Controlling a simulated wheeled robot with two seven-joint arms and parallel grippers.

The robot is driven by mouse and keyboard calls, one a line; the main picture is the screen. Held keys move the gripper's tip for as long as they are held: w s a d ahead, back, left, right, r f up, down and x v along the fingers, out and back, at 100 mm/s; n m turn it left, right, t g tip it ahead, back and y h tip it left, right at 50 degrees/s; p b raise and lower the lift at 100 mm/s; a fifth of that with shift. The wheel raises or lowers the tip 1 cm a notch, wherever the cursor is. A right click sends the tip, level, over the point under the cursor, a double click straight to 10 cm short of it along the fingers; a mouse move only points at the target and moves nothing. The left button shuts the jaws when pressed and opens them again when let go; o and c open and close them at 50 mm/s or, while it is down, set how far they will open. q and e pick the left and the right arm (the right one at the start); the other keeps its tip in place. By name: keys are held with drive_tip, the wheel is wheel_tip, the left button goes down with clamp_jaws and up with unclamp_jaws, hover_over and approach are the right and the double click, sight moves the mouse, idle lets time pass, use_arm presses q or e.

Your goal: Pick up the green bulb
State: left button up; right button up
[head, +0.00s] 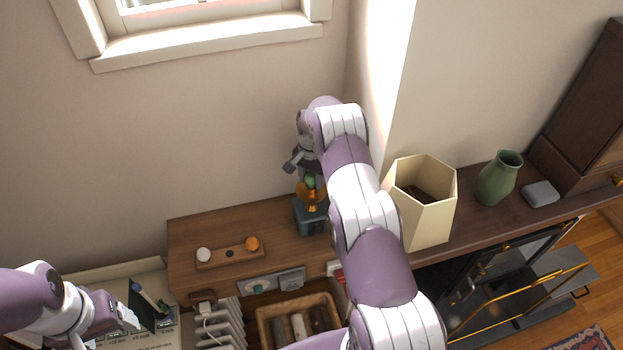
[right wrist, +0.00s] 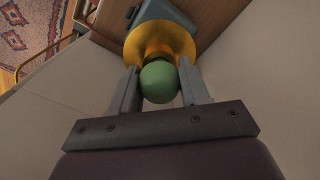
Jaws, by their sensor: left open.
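The green bulb (head: 309,181) sits at the top of a yellow, dish-like fitting (head: 311,192) on a blue-grey base (head: 310,215). My right gripper (head: 296,164) is over it, pointing down. In the right wrist view, the green bulb (right wrist: 158,82) lies between the two fingers of my right gripper (right wrist: 160,88), with the yellow fitting just beyond. The fingers look very close to the bulb's sides; I cannot tell whether they press on it. My left gripper (head: 128,318) is open at the lower left, far from the bulb.
A wooden holder (head: 230,257) with a white ball (head: 204,255) and an orange ball (head: 252,243) lies on the wooden shelf (head: 185,233). A cream hexagonal bin (head: 430,215), a green vase (head: 497,178) and a grey block (head: 540,194) stand right of my right arm. Walls are close behind.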

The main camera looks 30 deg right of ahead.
drive_tip(key=shift+r, duration=0.1)
wheel_tip(320, 180, up, 4)
drive_tip(key=b, duration=0.2)
drive_tip(key=shift+w+b, duration=0.1)
drive_tip(key=shift+b, duration=0.3)
wheel_tip(320, 180, up, 6)
drive_tip(key=p, duration=0.3)
drive_tip(key=shift+r, duration=0.1)
drive_tip(key=shift+d+f+n, duration=0.1)
drive_tip(key=shift+f+n, duration=0.15)
drive_tip(key=shift+n, duration=0.15)
drive_tip(key=shift+f, duration=0.1)
drive_tip(key=shift+w+f+n, duration=0.1)
drive_tip(key=shift+f+n, duration=0.05)
drive_tip(key=shift+n, duration=0.25)
